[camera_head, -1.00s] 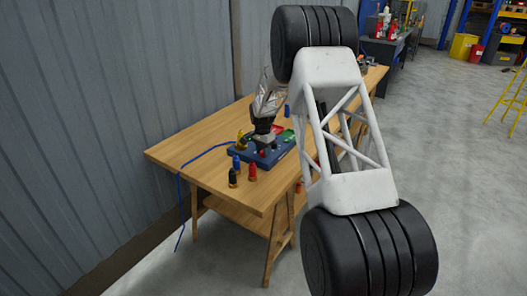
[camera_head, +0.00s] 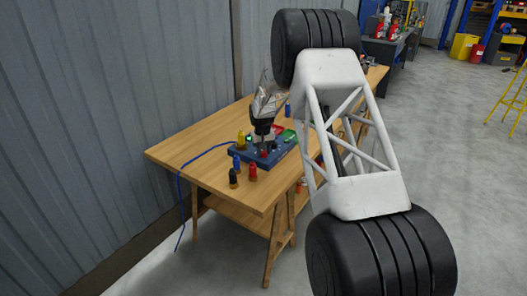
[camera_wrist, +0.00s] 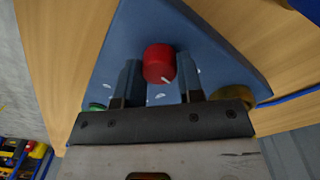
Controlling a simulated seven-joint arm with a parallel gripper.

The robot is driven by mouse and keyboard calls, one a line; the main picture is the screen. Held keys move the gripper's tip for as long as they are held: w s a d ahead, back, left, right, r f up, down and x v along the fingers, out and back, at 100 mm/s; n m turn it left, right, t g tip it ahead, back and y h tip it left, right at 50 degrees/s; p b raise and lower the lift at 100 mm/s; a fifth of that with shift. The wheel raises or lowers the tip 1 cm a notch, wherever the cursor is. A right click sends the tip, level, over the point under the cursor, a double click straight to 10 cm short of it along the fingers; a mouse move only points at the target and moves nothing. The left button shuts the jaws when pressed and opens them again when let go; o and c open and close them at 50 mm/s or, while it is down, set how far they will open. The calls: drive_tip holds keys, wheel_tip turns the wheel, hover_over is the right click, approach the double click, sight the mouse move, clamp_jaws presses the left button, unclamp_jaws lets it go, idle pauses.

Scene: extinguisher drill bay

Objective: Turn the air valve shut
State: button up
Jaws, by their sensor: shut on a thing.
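A blue panel (camera_head: 279,148) lies on the wooden bench, with a red knob (camera_wrist: 159,60) on it that carries a short white mark. I take this knob to be the air valve; it also shows at the panel's front in the head view (camera_head: 264,154). My gripper (camera_wrist: 160,78) points down at the panel, one finger on each side of the red knob, shut on it. Exact finger contact is hard to see. A yellow fitting (camera_head: 241,137) is on the panel, and shows right of my fingers in the wrist view (camera_wrist: 232,97).
A blue hose (camera_head: 183,180) runs from the panel over the bench's left edge. Blue, black and red bottle-like pieces (camera_head: 253,172) stand at the panel's front left. A green part (camera_head: 288,136) is on the panel's right.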

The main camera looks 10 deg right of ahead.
sight(263, 152)
drive_tip(key=shift+n, duration=1.1)
drive_tip(key=o, duration=0.9)
drive_tip(key=shift+r, duration=0.15)
drive_tip(key=shift+a+r, duration=0.2)
drive_tip(key=shift+r, duration=3.6)
drive_tip(key=shift+s, duration=0.1)
